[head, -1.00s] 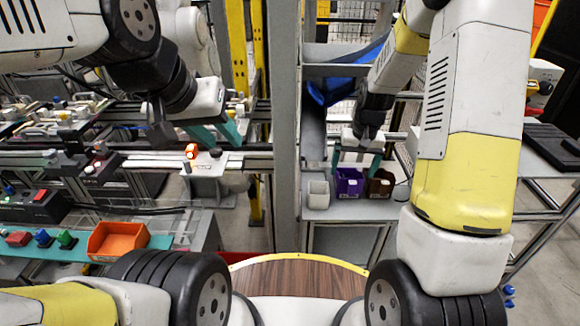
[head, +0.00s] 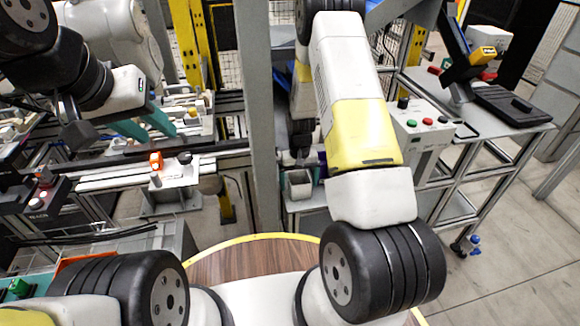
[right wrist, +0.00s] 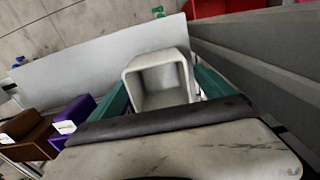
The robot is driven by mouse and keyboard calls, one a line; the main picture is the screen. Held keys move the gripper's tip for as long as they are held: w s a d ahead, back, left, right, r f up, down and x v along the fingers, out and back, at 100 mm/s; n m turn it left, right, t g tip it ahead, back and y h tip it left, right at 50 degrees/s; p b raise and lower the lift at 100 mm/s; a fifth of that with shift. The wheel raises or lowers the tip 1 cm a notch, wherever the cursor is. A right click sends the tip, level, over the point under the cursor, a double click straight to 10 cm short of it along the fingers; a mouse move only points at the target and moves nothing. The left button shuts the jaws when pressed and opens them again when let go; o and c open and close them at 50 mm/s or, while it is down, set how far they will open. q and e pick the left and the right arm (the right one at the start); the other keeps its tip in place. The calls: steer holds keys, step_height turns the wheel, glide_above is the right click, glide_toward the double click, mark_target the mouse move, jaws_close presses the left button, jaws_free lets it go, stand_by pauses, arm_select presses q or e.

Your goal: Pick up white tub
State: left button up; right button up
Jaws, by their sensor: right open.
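The white tub (head: 299,184) stands on a low surface beside the grey post in the head view, partly behind my right arm. In the right wrist view the tub (right wrist: 160,78) shows its open, empty-looking mouth between the teal fingers. My right gripper (right wrist: 161,84) is open, with one finger on each side of the tub. I cannot tell whether either finger touches it. In the head view the right fingers are mostly hidden by my arm. My left gripper (head: 146,127) is open and empty-looking over the fixture bench at the left.
A purple bin (right wrist: 78,122) and a brown bin (right wrist: 27,135) stand beside the tub. The grey post (head: 257,110) rises close to its left. A control box with buttons (head: 420,125) and a metal table (head: 500,125) are at the right.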

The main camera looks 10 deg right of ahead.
step_height(320, 180, down, 2)
steer(key=shift+f, duration=0.1)
steer(key=shift+c, duration=0.2)
steer(key=c, duration=1.4)
